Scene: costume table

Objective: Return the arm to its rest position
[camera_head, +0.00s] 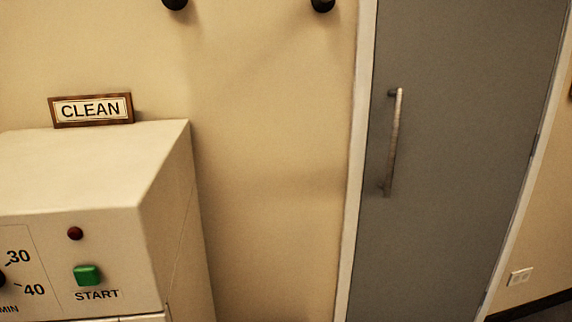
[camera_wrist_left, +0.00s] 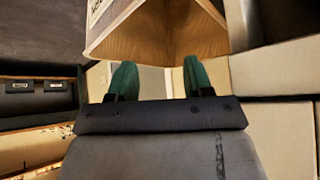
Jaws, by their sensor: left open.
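My left gripper (camera_wrist_left: 157,80) shows in the left wrist view, with its two green fingers spread apart and nothing between them. A wooden, box-like thing (camera_wrist_left: 155,35) with a pale brown edge is beyond the fingertips; whether they touch it I cannot tell. Neither gripper shows in the head view. My right gripper is in neither view.
A cream machine (camera_head: 90,170) with a green START button (camera_head: 87,275) stands at the left, a CLEAN sign (camera_head: 91,109) at its back. A grey door (camera_head: 455,150) with a metal handle (camera_head: 394,143) is shut at the right. Dark knobs (camera_head: 323,5) are on the wall.

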